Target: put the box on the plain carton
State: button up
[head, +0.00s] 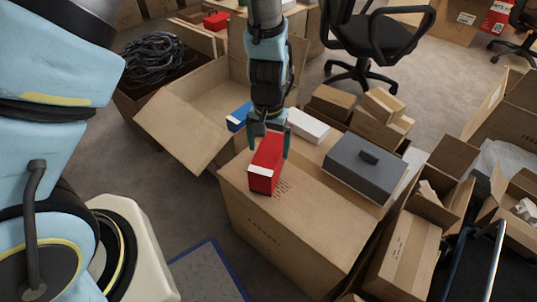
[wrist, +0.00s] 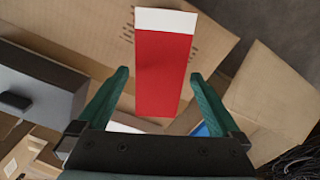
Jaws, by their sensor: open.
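A red box (head: 265,178) with a white end stands on a large closed carton (head: 300,230) that has printed marks on its top and side. In the wrist view the red box (wrist: 163,75) extends from between the fingertips towards the top edge. My gripper (head: 269,146) is open over the far end of the box, one finger on each side; in the wrist view (wrist: 163,85) gaps show between fingers and box. An open carton (head: 180,132) at the left shows no print. I cannot tell for sure which carton is the plain one.
A grey case (head: 366,165) with a black handle lies on the same carton, right of the box. A white box (head: 307,125) and a blue box (head: 238,116) are behind. Open cartons (head: 408,245) crowd the right. A black office chair (head: 372,35) stands behind.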

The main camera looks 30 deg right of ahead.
notch_tip(320, 180, up, 6)
jog(key=shift+r+p, duration=0.2)
jog(key=shift+p, duration=0.15)
jog(key=w+a+r+n, duration=0.2)
jog(key=w+a+r, duration=0.25)
jog(key=a, duration=0.35)
jog(key=w+a+r+n, duration=0.2)
jog(key=w+a+r, duration=0.1)
jog(key=w+a, duration=0.3)
jog(key=w+a+r+n, duration=0.3)
jog(key=w+a, duration=0.1)
jog(key=a, duration=0.5)
jog(key=a+r+n, duration=0.1)
jog(key=a, duration=0.5)
jog(key=s+a+r+n+t, duration=0.1)
jog(key=a+r, duration=0.1)
jog(key=a, duration=0.4)
jog(key=shift+s+r+t, duration=0.25)
jog(key=shift+s+t, duration=0.05)
notch_tip(320, 180, up, 16)
jog(key=p, duration=1.5)
jog(key=shift+p, duration=0.4)
